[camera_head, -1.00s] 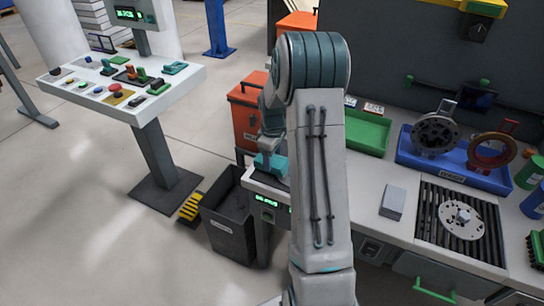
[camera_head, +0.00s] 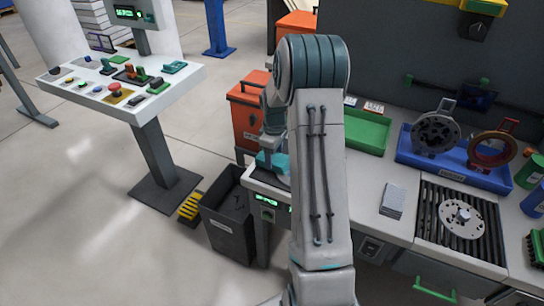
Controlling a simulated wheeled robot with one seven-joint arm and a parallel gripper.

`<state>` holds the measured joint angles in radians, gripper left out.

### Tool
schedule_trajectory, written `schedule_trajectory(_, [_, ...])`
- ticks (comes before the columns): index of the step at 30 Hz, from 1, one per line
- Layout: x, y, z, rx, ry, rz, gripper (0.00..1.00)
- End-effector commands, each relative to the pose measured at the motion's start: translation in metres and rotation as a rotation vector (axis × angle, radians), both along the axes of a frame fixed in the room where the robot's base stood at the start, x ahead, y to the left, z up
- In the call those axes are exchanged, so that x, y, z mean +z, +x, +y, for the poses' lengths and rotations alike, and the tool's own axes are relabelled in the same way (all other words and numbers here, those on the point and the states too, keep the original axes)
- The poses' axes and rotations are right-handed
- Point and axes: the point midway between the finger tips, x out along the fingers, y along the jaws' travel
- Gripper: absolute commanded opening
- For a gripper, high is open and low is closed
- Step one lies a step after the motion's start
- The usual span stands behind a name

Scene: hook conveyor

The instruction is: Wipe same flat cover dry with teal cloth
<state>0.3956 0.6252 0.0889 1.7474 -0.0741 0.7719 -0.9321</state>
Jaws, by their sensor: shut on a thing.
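My gripper (camera_head: 271,150) points down behind my own arm, left of the workbench's middle. It is shut on the teal cloth (camera_head: 268,162), which shows as a small teal patch over a unit with a green display (camera_head: 266,199). My arm hides most of what lies under the cloth, so I cannot tell whether a cover is there. A round, flat, pale metal disc (camera_head: 449,211) with holes and a raised hub, possibly a flat cover, lies on the dark slatted rack (camera_head: 428,232) at right, apart from my gripper.
A blue tray (camera_head: 408,157) with ring-shaped parts and a green tray (camera_head: 372,131) stand at the back. A grey block (camera_head: 393,200) lies on the bench. A dark bin (camera_head: 228,228) stands on the floor below. A control console (camera_head: 160,90) is at left, with open floor around.

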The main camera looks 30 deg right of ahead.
Motion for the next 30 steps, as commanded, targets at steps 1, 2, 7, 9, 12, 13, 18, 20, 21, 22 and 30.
schedule_trajectory(1, [0.001, 0.002, -0.003, -0.001, 0.000, 0.000, 0.40])
schedule_trajectory(2, [0.001, 0.004, -0.004, -0.001, 0.000, -0.001, 0.40])
schedule_trajectory(7, [0.001, 0.006, -0.008, 0.000, 0.000, 0.000, 0.40])
schedule_trajectory(9, [0.001, 0.007, -0.009, 0.000, 0.000, 0.000, 0.40])
schedule_trajectory(12, [0.000, 0.010, -0.014, 0.000, 0.000, 0.000, 0.40])
schedule_trajectory(13, [-0.001, 0.011, -0.015, 0.000, 0.001, 0.001, 0.40])
schedule_trajectory(18, [-0.002, 0.018, -0.023, 0.001, 0.000, 0.000, 0.40])
schedule_trajectory(20, [-0.002, 0.019, -0.024, 0.001, 0.000, 0.000, 0.40])
schedule_trajectory(21, [-0.002, 0.019, -0.024, 0.001, 0.000, 0.000, 0.40])
schedule_trajectory(22, [-0.002, 0.019, -0.024, 0.001, 0.000, 0.000, 0.40])
schedule_trajectory(30, [-0.002, 0.010, -0.013, 0.002, 0.001, 0.002, 0.40])
